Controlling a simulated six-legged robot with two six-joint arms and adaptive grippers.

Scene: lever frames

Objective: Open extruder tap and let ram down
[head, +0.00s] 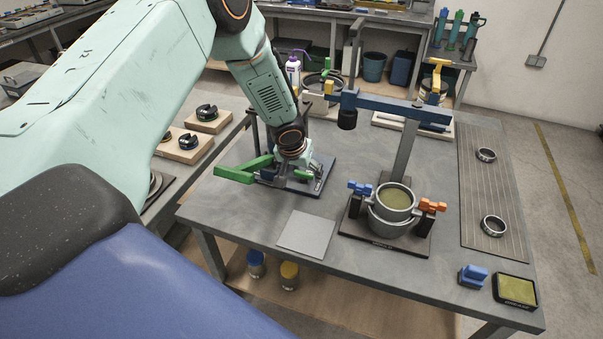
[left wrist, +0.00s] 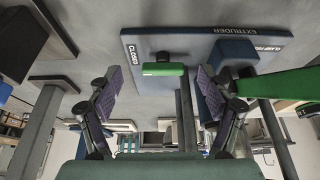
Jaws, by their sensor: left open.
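The extruder's dark blue base (head: 318,184) stands on the grey table under my left arm. In the left wrist view its base (left wrist: 150,42) carries the words "EXTRUDER" and "CLOSED". A short green tap handle (left wrist: 163,69) lies crosswise between the fingers of my left gripper (left wrist: 155,84), which is open, with a gap on either side. In the head view, my left gripper (head: 301,174) is low over the extruder. A long green bar (head: 240,172) sticks out to the left; it shows at the right of the wrist view (left wrist: 285,82). The ram cannot be made out. My right gripper is not in view.
A blue-armed press frame (head: 385,103) stands to the right, with a pot (head: 391,206) between blue and orange clamps. A grey plate (head: 306,234) lies in front. Rings (head: 493,226), a blue block (head: 472,276) and a black tray (head: 515,303) lie further right.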

